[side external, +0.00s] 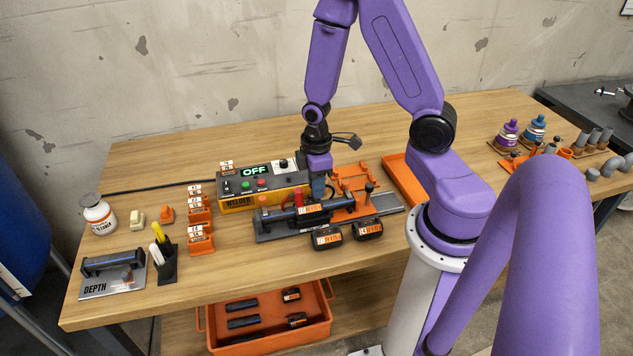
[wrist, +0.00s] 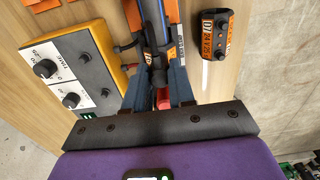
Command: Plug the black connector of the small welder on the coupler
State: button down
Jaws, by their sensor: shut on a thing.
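My gripper (wrist: 160,84) points down, its dark fingers shut on a dark part that looks like the black connector, mostly hidden between them. In the side view my gripper (side external: 318,188) is beside the right end of the yellow and grey welder (side external: 238,204), over the dark pipe assembly. The coupler (side external: 312,212) is a black body with an orange label on that pipe. A red piece (wrist: 163,98) shows low between the fingers; a red upright piece (side external: 298,198) also shows near the coupler. Whether the held part touches the coupler cannot be told.
Two black labelled blocks (side external: 326,238) (side external: 367,229) lie in front of the pipe assembly. Orange clamp parts (side external: 357,180) and an orange tray (side external: 402,182) are to the right.

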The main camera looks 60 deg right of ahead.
jog(key=shift+f, duration=0.3)
dwell(0.6)
jog(key=c, duration=0.7)
grip_release()
jog(key=shift+r, duration=3.8)
